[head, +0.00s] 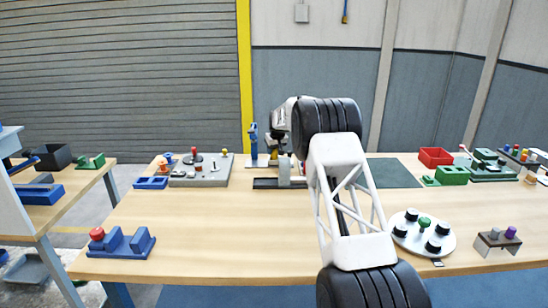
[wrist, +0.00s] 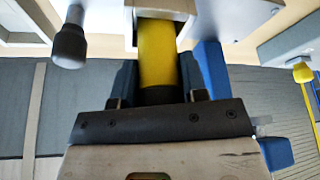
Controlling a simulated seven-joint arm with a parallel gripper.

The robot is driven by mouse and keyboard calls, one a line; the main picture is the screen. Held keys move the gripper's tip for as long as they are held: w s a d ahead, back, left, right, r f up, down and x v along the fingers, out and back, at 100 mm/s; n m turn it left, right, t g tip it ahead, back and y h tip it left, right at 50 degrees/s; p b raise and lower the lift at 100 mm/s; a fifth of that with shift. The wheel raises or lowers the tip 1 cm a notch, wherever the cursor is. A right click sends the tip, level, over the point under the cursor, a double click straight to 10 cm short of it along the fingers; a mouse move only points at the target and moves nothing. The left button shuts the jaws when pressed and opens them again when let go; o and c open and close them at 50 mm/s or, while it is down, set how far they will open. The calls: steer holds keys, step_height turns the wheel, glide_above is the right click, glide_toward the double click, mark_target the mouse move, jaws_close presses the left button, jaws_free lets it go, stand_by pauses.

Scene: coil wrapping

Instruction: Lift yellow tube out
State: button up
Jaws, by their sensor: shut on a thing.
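The yellow tube (wrist: 157,55) fills the space between the two dark fingers of my gripper (wrist: 160,82) in the wrist view. The gripper is shut on it. The tube's far end runs into a pale square-edged holder (wrist: 185,18) at the top of that view, so that end is hidden. I cannot tell how deep it sits. In the head view my gripper (head: 275,141) is above the fixture (head: 284,173) at the back middle of the table, partly hidden by my arm.
A blue upright (head: 253,142) stands just left of the gripper. A grey board with knobs (head: 205,178) and blue blocks (head: 150,183) lie further left. A white disc with black knobs (head: 443,255) and a red bin (head: 436,157) are on the right. The table's front middle-left is clear.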

steer(key=shift+c, duration=0.4)
steer(key=shift+r, duration=0.1)
step_height(320, 180, up, 18)
stand_by(0.6)
stand_by(0.5)
